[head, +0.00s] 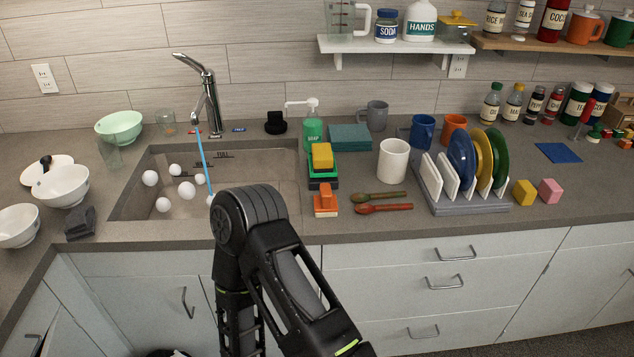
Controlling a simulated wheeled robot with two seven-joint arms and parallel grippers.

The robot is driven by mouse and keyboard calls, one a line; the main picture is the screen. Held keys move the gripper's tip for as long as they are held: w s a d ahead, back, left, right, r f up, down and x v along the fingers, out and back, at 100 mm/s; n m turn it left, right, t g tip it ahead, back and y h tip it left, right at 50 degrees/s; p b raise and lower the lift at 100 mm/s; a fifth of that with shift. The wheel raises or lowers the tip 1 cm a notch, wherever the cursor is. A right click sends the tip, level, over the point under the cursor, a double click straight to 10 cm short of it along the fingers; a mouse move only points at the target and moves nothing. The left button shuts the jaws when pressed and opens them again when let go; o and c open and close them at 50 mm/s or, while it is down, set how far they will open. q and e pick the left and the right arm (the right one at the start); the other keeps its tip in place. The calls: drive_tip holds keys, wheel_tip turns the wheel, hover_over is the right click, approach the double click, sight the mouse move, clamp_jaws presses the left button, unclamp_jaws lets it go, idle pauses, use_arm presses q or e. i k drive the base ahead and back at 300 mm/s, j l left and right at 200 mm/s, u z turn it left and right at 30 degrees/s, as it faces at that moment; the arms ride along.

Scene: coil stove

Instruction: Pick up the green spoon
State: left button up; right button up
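The green spoon (380,196) lies flat on the grey counter near its front edge, just behind a red-orange spoon (384,208). Both point roughly left to right, with their bowls at the left. The green spoon is fully visible and nothing touches it from above. One of my arms is bent in the lower middle of the head view, in front of the counter and left of the spoons. Its gripper does not show. My other gripper is not in view either.
A white cup (393,160) stands behind the spoons. A dish rack (465,203) with plates is to their right. An orange-handled brush (326,202) and stacked sponges (322,157) are to their left. The sink (275,163) holds several white balls. Counter in front of the spoons is clear.

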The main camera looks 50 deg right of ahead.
sight(358, 197)
drive_tip(key=k+l+u, duration=0.45)
drive_tip(key=k+l, duration=0.3)
drive_tip(key=l, duration=0.35)
drive_tip(key=k+l+u, duration=0.45)
drive_tip(key=k+l, duration=0.65)
drive_tip(key=k, duration=0.2)
